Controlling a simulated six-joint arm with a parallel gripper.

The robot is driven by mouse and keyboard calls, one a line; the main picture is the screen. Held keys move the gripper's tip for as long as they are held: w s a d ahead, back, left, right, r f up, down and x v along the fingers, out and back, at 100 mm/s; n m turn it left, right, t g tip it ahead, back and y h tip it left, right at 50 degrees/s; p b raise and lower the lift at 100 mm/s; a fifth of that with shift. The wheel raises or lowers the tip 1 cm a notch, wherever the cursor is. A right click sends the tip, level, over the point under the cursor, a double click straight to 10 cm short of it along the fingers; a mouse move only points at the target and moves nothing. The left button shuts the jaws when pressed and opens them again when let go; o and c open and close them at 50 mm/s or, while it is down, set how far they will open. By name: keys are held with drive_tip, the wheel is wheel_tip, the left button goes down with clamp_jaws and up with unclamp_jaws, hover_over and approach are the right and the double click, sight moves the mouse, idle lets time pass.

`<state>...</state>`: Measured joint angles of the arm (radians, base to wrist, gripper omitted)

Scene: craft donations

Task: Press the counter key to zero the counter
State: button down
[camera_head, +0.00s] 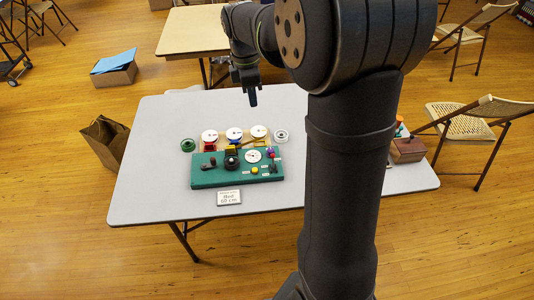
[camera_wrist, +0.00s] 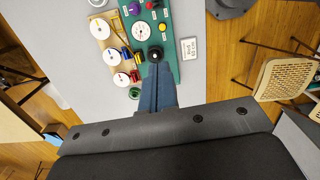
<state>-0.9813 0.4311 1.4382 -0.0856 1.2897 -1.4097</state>
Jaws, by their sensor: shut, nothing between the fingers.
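A green panel (camera_head: 210,181) lies on the grey table and carries a white dial (camera_head: 253,156), a black knob (camera_head: 231,162), a yellow button (camera_head: 254,170), a purple knob (camera_head: 270,152) and a dark lever (camera_head: 274,166). In the wrist view the dial (camera_wrist: 141,31), yellow button (camera_wrist: 163,27) and black knob (camera_wrist: 155,54) show, with a red knob (camera_wrist: 151,5) near the top edge. The small labels are too small to read, so I cannot tell which part is the counter key. My gripper (camera_head: 253,102) is shut and empty, above the table behind the panel. Its fingers (camera_wrist: 157,68) hide part of the panel.
White-topped spools (camera_head: 209,135) stand in a row on a wooden rack behind the panel. The table's left side is clear.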

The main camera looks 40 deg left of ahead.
wheel_tip(320, 180, down, 11)
drive_tip(key=w+d+n+t+h, duration=0.1)
drive_tip(key=d+n+t+h, duration=0.1)
drive_tip(key=n+t, duration=0.4)
drive_tip(key=n+t+y, duration=0.2)
drive_tip(key=n, duration=0.7)
hover_over(255, 170)
wheel_tip(255, 170, down, 7)
drive_tip(key=shift+s+a+f+n, duration=0.1)
drive_tip(key=shift+s+f+n, duration=0.45)
drive_tip(key=shift+n, duration=0.35)
drive_tip(key=shift+f, duration=0.1)
drive_tip(key=shift+f, duration=4.35)
drive_tip(key=shift+f, duration=0.4)
